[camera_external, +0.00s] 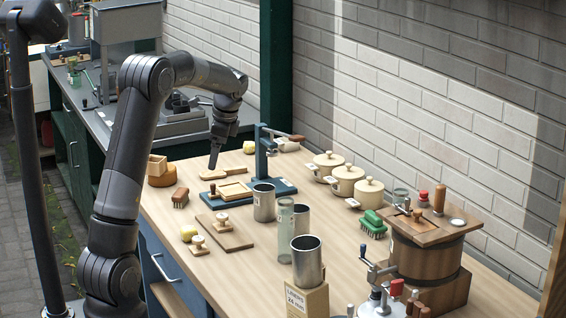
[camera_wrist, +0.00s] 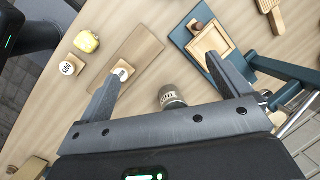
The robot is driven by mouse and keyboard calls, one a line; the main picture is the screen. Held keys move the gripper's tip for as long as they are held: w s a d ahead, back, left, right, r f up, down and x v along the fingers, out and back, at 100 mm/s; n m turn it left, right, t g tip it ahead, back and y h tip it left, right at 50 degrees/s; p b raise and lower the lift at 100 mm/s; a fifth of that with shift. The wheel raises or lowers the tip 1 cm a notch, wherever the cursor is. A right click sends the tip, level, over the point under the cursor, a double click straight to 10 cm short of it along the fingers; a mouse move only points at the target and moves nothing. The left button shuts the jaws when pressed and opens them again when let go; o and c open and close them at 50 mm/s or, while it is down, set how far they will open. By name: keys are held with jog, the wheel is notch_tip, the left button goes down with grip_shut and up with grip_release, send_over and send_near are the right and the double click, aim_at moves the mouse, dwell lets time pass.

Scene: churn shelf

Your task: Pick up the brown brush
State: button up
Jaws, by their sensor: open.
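The brown brush (camera_external: 180,197) lies on the wooden bench near its front edge in the external view, with its dark bristles showing. I cannot make it out in the wrist view. My gripper (camera_external: 212,167) points down above the bench, to the right of the brush and farther back, near the paddle and the blue press. In the wrist view my gripper (camera_wrist: 165,68) has its two fingers spread wide, with nothing held between them.
A blue press (camera_external: 283,187) with a wooden tray stands right of the brush. A board (camera_external: 237,239) with a stamp lies in front. Metal cups (camera_external: 264,205) stand farther right.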

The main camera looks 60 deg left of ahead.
jog(key=m+g, duration=0.2)
send_near(180, 192)
jog(key=x, duration=0.4)
jog(key=shift+w+a, duration=0.1)
jog(key=shift+w, duration=0.05)
jog(key=shift+x, duration=3.2)
jog(key=shift+r, duration=0.1)
jog(key=c, duration=1.1)
